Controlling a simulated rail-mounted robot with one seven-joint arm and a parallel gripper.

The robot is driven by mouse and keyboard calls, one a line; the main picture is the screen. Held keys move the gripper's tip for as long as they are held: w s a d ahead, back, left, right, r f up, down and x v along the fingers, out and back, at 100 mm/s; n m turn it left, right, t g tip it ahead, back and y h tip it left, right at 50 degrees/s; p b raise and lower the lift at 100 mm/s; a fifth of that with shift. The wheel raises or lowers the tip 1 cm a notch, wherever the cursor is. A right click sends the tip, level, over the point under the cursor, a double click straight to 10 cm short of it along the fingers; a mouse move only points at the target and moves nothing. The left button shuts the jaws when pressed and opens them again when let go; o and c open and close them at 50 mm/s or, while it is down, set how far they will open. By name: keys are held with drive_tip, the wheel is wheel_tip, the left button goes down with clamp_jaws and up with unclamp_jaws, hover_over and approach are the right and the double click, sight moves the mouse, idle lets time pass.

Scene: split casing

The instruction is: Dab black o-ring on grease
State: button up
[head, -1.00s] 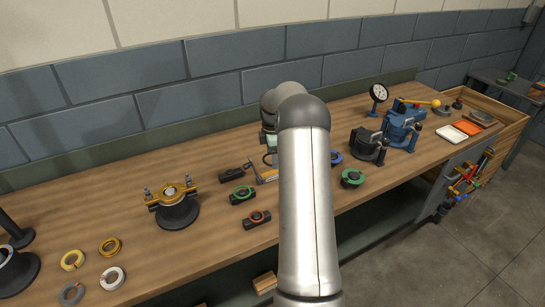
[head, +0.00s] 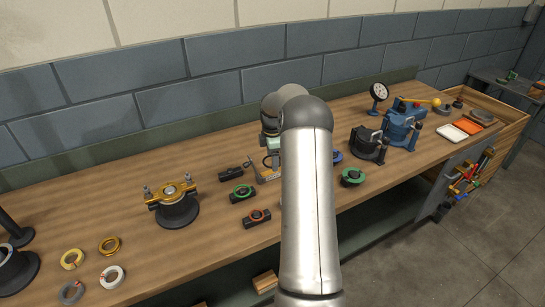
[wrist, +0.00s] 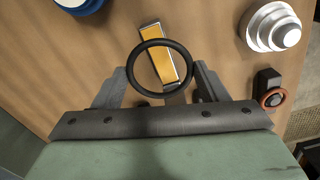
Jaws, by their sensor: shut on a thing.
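In the wrist view, my gripper (wrist: 161,74) is shut on the black o-ring (wrist: 132,68), which sits between the two fingertips. Beyond the ring is a narrow metal-edged tray with an amber grease strip (wrist: 158,52). Part of the strip shows through the ring's opening and part above it. I cannot tell whether the ring touches the grease.
A silver stepped part (wrist: 271,26) and a black block with an orange ring (wrist: 267,79) lie to the right in the wrist view. In the head view, a gold-topped fixture (head: 173,208) stands left, and a blue casing (head: 399,130) stands right. Several loose rings lie front left.

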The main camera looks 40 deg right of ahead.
drive_tip(key=shift+f, duration=0.1)
drive_tip(key=shift+f+b, duration=1.05)
drive_tip(key=shift+f, duration=0.65)
drive_tip(key=o, duration=1.1)
wheel_tip(320, 180, up, 7)
drive_tip(key=p, duration=0.4)
